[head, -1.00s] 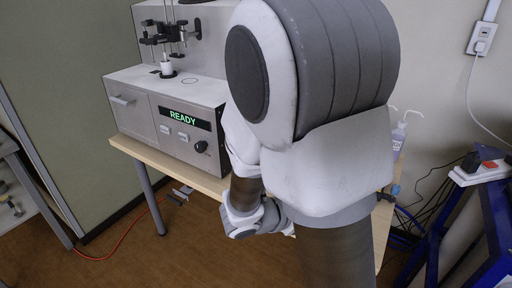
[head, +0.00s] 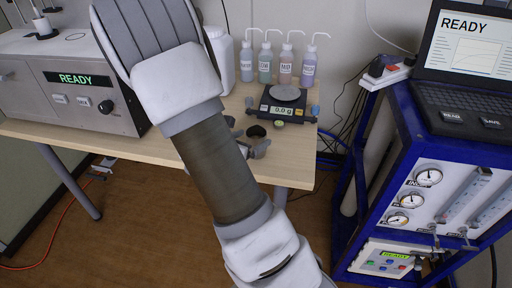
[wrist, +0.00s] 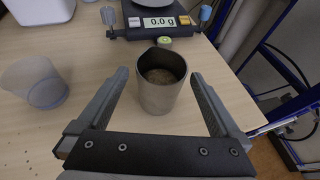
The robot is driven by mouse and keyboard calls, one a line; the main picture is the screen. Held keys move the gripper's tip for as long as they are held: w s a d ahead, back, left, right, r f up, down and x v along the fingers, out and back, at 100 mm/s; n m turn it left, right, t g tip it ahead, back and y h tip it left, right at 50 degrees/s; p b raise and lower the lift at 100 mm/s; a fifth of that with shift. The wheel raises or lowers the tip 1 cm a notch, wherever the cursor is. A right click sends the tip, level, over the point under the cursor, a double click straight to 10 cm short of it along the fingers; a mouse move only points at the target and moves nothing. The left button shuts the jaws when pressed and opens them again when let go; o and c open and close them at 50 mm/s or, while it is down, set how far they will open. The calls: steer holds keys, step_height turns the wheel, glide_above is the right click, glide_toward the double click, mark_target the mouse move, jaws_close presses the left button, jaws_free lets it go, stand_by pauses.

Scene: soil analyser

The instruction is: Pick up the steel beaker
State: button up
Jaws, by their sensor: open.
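The steel beaker (wrist: 161,97) stands upright on the table in the wrist view, an opaque grey-brown cup with a spout and dark, soil-like contents. My gripper (wrist: 160,76) is open, with one finger on each side of the beaker and visible gaps between them. In the head view the beaker's dark mouth (head: 257,131) shows at my gripper (head: 250,138), and its lower wall is mostly hidden.
A balance (wrist: 158,24) reading 0.0 g stands just behind the beaker. A clear beaker (wrist: 38,84) stands to the left. Several wash bottles (head: 286,64) line the back. The analyser (head: 75,85) reads READY. A blue-framed cart (head: 425,115) is at right.

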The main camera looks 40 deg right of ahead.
mark_target(260, 132)
steer(key=x, duration=0.2)
steer(key=b+x, duration=0.1)
steer(key=x, duration=0.2)
steer(key=shift+w+d+r+b, duration=0.1)
steer(key=shift+d+r+b, duration=0.15)
steer(key=shift+d, duration=0.2)
steer(key=c, duration=1.5)
